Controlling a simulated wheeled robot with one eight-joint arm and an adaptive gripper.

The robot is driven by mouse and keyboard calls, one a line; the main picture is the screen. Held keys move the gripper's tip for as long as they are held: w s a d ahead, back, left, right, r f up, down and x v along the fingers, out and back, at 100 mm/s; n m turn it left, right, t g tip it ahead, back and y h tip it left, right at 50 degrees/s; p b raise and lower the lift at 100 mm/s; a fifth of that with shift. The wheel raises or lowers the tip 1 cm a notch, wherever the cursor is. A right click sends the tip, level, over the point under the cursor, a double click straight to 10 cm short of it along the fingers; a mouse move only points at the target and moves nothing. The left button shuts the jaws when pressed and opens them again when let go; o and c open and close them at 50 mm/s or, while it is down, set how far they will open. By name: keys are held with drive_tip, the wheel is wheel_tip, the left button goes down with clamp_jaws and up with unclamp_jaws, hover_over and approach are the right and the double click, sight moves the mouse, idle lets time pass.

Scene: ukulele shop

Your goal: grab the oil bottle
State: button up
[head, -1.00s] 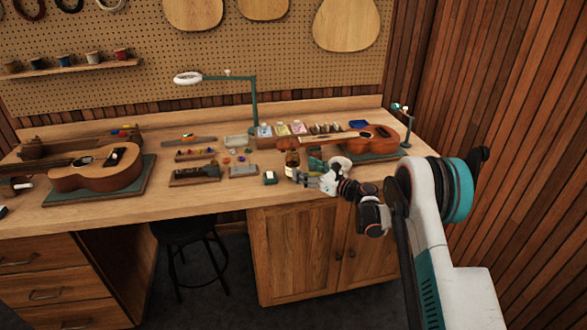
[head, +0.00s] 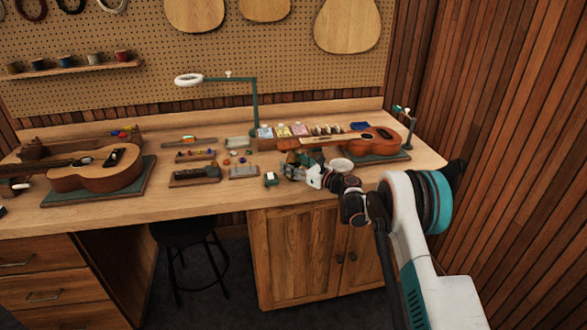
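My gripper (head: 292,169) is over the bench top near its front edge, right of a small dark block with a pale top. It covers the spot where a small brown bottle with a pale label stood in the earlier head view. I cannot make out the bottle clearly now; the gripper hides most or all of it. The fingers are too small and overlapped to tell whether they are open or closed on it.
A white round dish (head: 341,164) sits just right of my gripper. A ukulele (head: 372,140) lies on a green mat behind it. The small block (head: 270,179) and a grey tray (head: 243,171) are to the left. A lamp (head: 254,100) stands behind.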

drive_tip(key=c, duration=0.8)
drive_tip(key=shift+o, duration=0.2)
drive_tip(key=shift+r, duration=0.2)
